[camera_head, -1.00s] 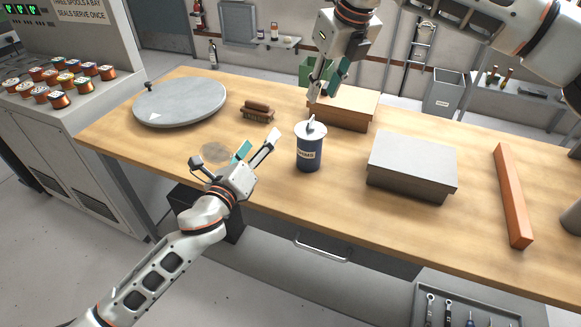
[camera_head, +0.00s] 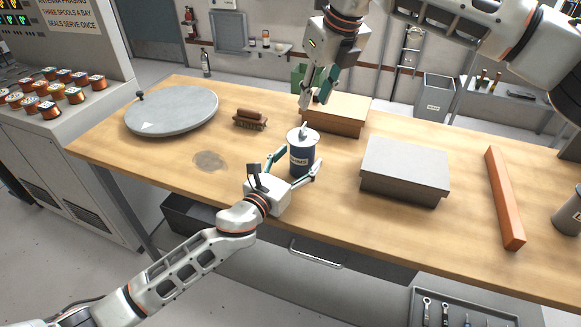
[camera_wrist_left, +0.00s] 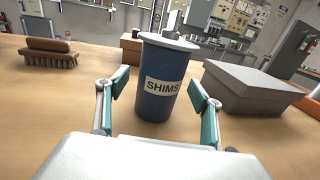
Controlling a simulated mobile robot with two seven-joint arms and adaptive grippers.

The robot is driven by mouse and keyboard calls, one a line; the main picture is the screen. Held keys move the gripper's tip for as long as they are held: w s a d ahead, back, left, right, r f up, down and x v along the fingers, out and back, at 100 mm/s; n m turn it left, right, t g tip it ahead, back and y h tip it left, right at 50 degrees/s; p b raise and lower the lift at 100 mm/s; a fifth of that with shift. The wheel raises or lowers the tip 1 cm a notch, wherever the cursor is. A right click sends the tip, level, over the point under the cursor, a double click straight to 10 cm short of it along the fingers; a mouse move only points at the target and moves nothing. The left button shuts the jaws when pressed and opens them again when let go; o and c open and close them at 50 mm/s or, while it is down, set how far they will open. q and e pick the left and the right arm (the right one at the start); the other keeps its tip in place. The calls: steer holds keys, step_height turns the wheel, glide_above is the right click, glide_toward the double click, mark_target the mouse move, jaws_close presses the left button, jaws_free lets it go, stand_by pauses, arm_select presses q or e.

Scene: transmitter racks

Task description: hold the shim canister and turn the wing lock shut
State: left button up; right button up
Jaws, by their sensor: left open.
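The shim canister (camera_head: 301,156) is a blue can with a white lid and a SHIMS label. It stands upright on the workbench. My left gripper (camera_head: 294,166) is open, with one finger on each side of the canister. In the left wrist view, the canister (camera_wrist_left: 160,88) stands between the teal finger pads, with gaps visible on both sides. My right gripper (camera_head: 315,97) hangs above and slightly behind the canister, fingers pointing down, apart and empty.
A grey box (camera_head: 405,168) stands right of the canister and a cardboard-brown box (camera_head: 337,116) behind it. A brush (camera_head: 250,119) and a round grey plate (camera_head: 172,110) lie to the left. An orange bar (camera_head: 504,197) lies at the right. The bench front left is clear.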

arm_select(q)
steer(key=shift+w+d, duration=0.25)
steer(key=shift+w, duration=0.2)
steer(key=c, duration=1.5)
